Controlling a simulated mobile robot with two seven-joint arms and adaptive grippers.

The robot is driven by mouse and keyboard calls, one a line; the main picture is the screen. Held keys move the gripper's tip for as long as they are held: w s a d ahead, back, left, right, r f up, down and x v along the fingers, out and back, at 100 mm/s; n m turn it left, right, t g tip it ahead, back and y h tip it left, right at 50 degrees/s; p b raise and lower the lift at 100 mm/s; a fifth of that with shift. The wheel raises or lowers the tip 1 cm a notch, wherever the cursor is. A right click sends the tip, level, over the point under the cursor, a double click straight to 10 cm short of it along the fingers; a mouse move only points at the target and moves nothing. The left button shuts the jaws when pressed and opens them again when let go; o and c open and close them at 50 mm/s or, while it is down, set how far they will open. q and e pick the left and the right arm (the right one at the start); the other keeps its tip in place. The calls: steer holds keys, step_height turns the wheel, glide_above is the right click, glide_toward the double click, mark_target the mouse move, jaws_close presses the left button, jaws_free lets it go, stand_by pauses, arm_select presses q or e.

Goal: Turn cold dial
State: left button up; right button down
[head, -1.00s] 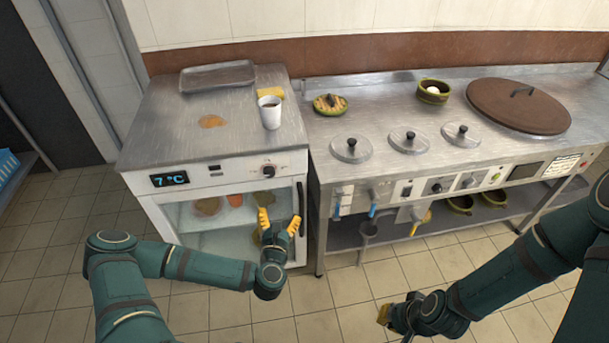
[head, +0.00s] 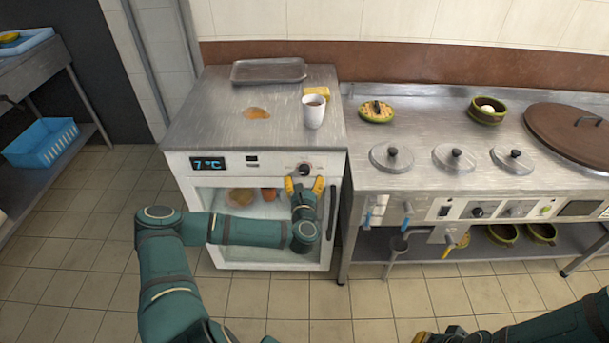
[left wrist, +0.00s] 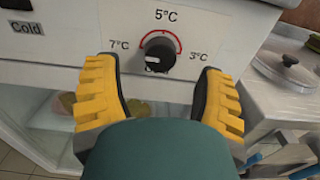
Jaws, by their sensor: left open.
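The cold dial (head: 304,169) is a black knob on the front panel of the white refrigerated cabinet (head: 175,162). In the left wrist view the dial (left wrist: 158,50) has a red arc and marks for 7°C, 5°C and 3°C; the lower part of its plate is partly hidden by my gripper. A lit display (head: 208,163) reads 7 °C. My left gripper (head: 304,186) is open just below the dial. In the left wrist view its yellow fingers (left wrist: 160,95) stand apart on either side, short of the knob. My right gripper (head: 424,337) shows only partly at the bottom edge.
A white cup (head: 313,112), a yellow sponge-like block (head: 317,91) and a metal tray (head: 268,70) sit on the cabinet top. A steel counter (head: 440,110) with lidded wells stands close on the right. A blue crate (head: 41,142) is on a low shelf at left.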

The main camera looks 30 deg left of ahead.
mark_target(304, 173)
arm_select(q)
steer(key=shift+x, duration=1.8)
jaws_close()
